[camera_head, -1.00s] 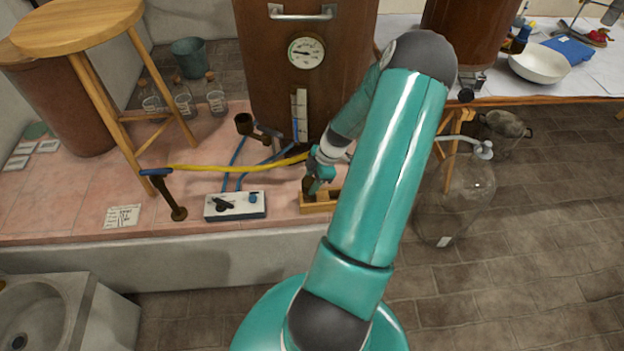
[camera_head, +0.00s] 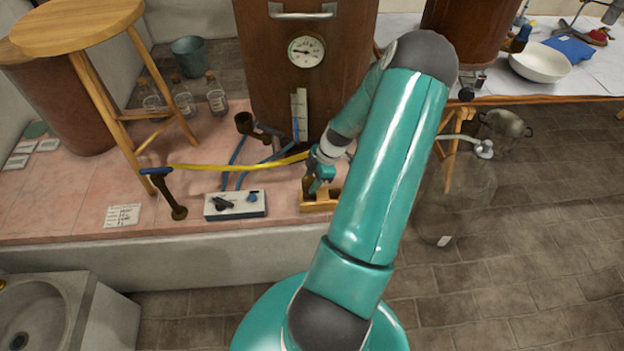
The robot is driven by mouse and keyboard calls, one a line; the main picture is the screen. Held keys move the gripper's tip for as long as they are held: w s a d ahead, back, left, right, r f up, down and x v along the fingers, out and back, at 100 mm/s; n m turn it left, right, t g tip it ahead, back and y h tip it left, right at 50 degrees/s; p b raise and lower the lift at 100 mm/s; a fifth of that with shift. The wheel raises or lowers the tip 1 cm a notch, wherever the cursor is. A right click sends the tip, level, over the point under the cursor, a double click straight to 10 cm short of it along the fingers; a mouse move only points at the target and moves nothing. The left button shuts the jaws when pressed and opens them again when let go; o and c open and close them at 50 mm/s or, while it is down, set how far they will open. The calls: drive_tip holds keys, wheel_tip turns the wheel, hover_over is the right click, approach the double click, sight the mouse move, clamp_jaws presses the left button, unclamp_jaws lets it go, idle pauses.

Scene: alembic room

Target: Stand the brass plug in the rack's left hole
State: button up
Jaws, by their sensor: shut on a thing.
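The wooden rack (camera_head: 318,207) lies on the pink tiled ledge, left of my upper arm, which hides its right part. My gripper (camera_head: 312,186) is at the rack's left part, pointing down. It is shut on a small dark brownish piece, the brass plug (camera_head: 308,184), which looks upright at the rack's left end. The view is too small to tell whether the plug's foot is inside the left hole or just above it. The rack's holes are mostly hidden by the gripper and plug.
The brown boiler (camera_head: 300,80) stands behind. A dark standpipe (camera_head: 170,195) is at the left. A large glass bottle (camera_head: 455,200) stands right of my arm.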

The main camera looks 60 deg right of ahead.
drive_tip(key=shift+f, duration=2.25)
idle(4.0)
drive_tip(key=o, duration=1.1)
drive_tip(key=shift+o, duration=0.2)
